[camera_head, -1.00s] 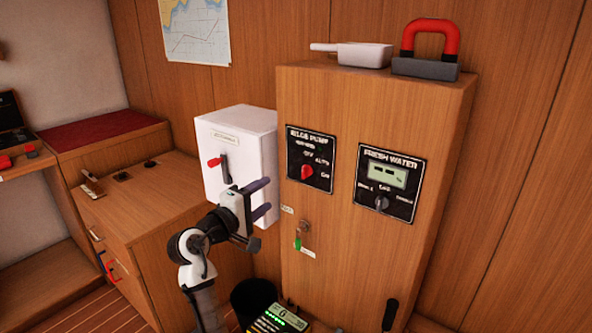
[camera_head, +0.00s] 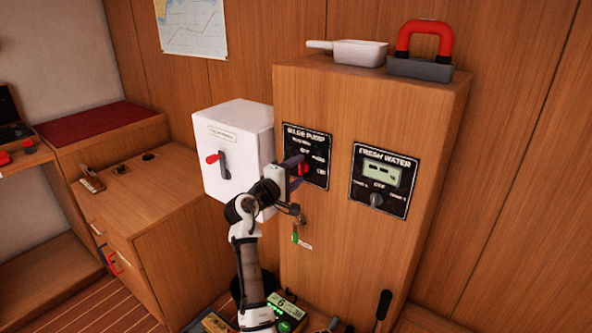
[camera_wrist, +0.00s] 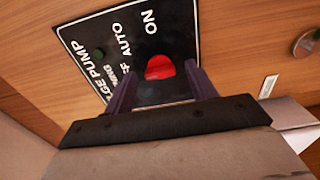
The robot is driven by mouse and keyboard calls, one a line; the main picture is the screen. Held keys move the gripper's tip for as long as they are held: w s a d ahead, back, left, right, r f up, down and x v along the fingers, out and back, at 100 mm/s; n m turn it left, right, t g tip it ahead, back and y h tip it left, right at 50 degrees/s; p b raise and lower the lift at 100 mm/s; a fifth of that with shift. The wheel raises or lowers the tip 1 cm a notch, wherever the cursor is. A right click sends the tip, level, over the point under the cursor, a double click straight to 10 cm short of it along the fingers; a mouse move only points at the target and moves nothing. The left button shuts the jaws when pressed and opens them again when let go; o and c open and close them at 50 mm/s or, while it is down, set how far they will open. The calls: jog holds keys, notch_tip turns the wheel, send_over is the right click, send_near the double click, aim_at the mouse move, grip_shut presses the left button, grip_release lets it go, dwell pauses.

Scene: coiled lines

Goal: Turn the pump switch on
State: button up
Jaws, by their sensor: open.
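The bilge pump panel (camera_head: 318,144) is a black plate on the front of the wooden cabinet, with white lettering that includes AUTO and ON. Its red switch knob (camera_wrist: 160,67) shows between my fingers in the wrist view; in the head view the knob (camera_head: 304,168) is partly hidden by my gripper. My gripper (camera_head: 297,165) is open, with its two dark fingers pointing at the panel, one on each side of the knob. I cannot tell whether either finger touches the knob.
A fresh water panel (camera_head: 380,181) with a grey knob is to the right. A white box (camera_head: 231,150) with a red-tipped lever is on the left. A green-tagged key (camera_head: 296,237) hangs below my gripper. A white scoop (camera_head: 354,52) and a red-handled tool (camera_head: 420,69) lie on the cabinet.

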jog(key=c, duration=1)
jog(key=shift+f+b, duration=0.1)
jog(key=shift+b, duration=0.25)
jog(key=m+b, duration=0.3)
jog(key=shift+f, duration=0.2)
jog(key=m+b, duration=0.6)
jog(key=b, duration=0.1)
jog(key=m+b, duration=0.4)
jog(key=m, duration=0.1)
jog(key=shift+r+m+b, duration=0.1)
jog(key=shift+m+b, duration=0.2)
jog(key=shift+b, duration=0.05)
jog(key=shift+r+m+b, duration=0.1)
jog(key=shift+m+b, duration=1)
jog(key=shift+m, duration=0.6)
